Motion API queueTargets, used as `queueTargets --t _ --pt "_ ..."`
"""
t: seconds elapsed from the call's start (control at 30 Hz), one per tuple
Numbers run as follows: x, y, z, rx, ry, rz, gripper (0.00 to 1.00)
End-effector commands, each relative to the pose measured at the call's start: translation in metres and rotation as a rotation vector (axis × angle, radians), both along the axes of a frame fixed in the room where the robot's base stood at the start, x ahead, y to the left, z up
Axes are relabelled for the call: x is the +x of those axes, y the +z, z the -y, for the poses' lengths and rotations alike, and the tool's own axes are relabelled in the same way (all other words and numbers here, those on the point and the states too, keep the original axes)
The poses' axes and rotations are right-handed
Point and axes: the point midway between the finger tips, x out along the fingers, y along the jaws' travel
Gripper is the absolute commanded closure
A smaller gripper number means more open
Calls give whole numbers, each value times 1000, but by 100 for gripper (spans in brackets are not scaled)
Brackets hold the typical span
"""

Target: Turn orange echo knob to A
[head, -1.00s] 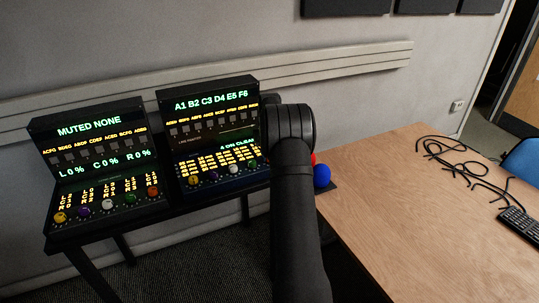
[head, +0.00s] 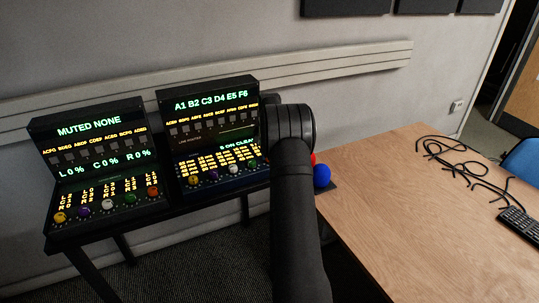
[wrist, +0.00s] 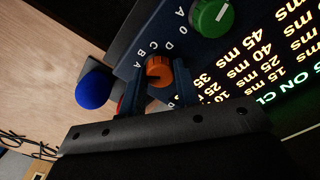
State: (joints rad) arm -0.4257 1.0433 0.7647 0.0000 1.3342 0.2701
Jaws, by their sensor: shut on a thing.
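The orange echo knob (wrist: 159,71) sits at the edge of the blue panel (wrist: 150,30) in the wrist view, with letters A, B, C and D printed around one side. My gripper (wrist: 158,88) has one finger on each side of the knob and is shut on it. I cannot tell for sure which letter its pointer faces. In the head view my arm hides this knob and the gripper; the blue panel's left part (head: 182,187) shows on the right-hand console.
A green knob (wrist: 212,17) and a lit yellow list stand beside the orange one. A blue ball (head: 322,175) and a red thing (head: 313,158) are just right of my arm. A second console (head: 90,130) stands left. Black cables (head: 460,165) lie on the wooden table (head: 400,210).

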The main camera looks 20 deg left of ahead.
Motion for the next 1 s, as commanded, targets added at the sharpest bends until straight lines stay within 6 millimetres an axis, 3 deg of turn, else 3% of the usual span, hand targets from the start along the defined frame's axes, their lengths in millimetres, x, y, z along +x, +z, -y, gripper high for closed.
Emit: queueTargets --t 0.03,0.07,0.17,0.57,0.77,1.0 --pt "0 1 0 1 0 2 93" --pt "0 1 0 1 0 2 69" --pt "0 1 0 1 1 2 49" --pt "1 8 0 1 1 3 49" --pt "1 45 0 3 1 6 49" --pt "1 104 0 3 1 5 49"
